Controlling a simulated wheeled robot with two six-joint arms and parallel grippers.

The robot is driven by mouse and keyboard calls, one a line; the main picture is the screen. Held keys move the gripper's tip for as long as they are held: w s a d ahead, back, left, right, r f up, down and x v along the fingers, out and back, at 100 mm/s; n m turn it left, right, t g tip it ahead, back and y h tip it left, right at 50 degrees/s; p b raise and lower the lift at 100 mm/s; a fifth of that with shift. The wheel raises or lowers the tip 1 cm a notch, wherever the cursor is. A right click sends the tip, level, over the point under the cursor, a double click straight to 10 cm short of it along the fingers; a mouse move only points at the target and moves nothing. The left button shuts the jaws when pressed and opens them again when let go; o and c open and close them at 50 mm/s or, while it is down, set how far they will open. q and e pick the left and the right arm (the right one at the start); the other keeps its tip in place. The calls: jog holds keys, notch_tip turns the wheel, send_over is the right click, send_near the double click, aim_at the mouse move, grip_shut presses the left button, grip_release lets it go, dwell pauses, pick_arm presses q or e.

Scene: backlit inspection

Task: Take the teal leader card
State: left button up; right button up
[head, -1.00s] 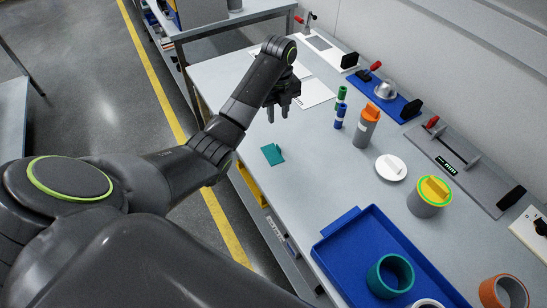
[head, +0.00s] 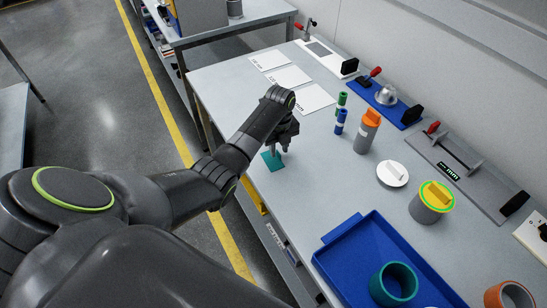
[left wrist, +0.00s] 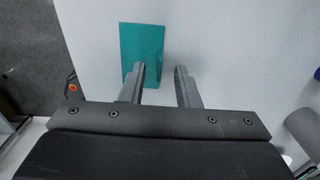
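The teal leader card (head: 273,161) lies flat on the bench top near its left edge. It also shows in the left wrist view (left wrist: 143,46) as a teal rectangle beyond my fingers. My left gripper (head: 274,148) is over the card in the head view, hiding its upper part. In the left wrist view the left gripper (left wrist: 160,70) has its two fingers apart with nothing held between them. The left finger overlaps the card's near right part in that view, and the right finger is over bare bench. I cannot tell whether the fingers touch the card. My right gripper is not seen.
Green and blue cylinders (head: 340,121) and a grey orange-topped cylinder (head: 367,131) stand to the right. A white disc (head: 392,174) and a grey yellow-topped cylinder (head: 431,202) are nearer. A blue tray (head: 345,262) lies in front. White sheets (head: 289,77) lie farther back. Fixtures line the wall.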

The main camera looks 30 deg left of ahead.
pick_arm(q)
jog(key=shift+f, duration=0.55)
grip_shut()
